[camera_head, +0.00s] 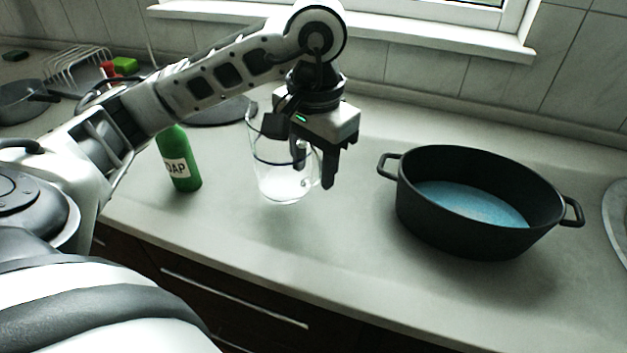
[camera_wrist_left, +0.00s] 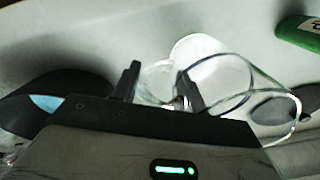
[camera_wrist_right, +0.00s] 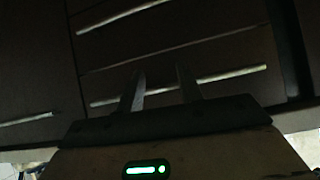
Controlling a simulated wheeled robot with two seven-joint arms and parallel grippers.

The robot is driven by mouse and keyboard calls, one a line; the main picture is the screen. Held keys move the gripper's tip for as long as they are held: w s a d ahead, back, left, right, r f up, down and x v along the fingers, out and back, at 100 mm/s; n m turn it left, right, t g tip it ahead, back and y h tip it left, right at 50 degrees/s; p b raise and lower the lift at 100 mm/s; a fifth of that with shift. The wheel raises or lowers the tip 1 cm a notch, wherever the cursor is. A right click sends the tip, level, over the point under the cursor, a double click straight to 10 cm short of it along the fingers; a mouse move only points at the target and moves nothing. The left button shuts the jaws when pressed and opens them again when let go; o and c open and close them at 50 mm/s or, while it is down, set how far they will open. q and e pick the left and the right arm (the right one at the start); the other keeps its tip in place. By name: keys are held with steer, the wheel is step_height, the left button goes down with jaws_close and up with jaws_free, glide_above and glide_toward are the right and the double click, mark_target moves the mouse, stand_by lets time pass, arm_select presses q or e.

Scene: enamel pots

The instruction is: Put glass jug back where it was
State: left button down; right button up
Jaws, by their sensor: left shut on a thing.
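The clear glass jug (camera_head: 283,183) stands upright at the middle of the counter, or very close above it; I cannot tell whether its base touches. My left gripper (camera_head: 314,178) is over the jug's right side, shut on its handle. In the left wrist view the jug (camera_wrist_left: 246,66) shows with its handle between the fingers (camera_wrist_left: 160,88). The jug looks empty. My right gripper (camera_wrist_right: 160,88) shows only in the right wrist view, in front of dark drawer fronts. Its fingers are apart with nothing between them.
A black pot (camera_head: 480,238) with blue liquid stands to the right of the jug. A green soap bottle (camera_head: 180,165) stands to the left. A dark round pan or lid (camera_head: 222,112) lies behind. A dish rack (camera_head: 78,68) is at the far left. The counter between jug and pot is clear.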

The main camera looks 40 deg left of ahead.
arm_select(q)
steer(key=f, duration=0.1)
steer(key=w+a+f, duration=0.1)
steer(key=f, duration=0.1)
steer(key=f+p, duration=0.1)
steer(key=f, duration=0.1)
steer(key=shift+w+a, duration=0.15)
steer(key=shift+w, duration=0.25)
steer(key=shift+f, duration=0.5)
steer(key=c, duration=1.1)
jaws_free()
steer(key=o, duration=0.3)
steer(key=shift+o, duration=0.2)
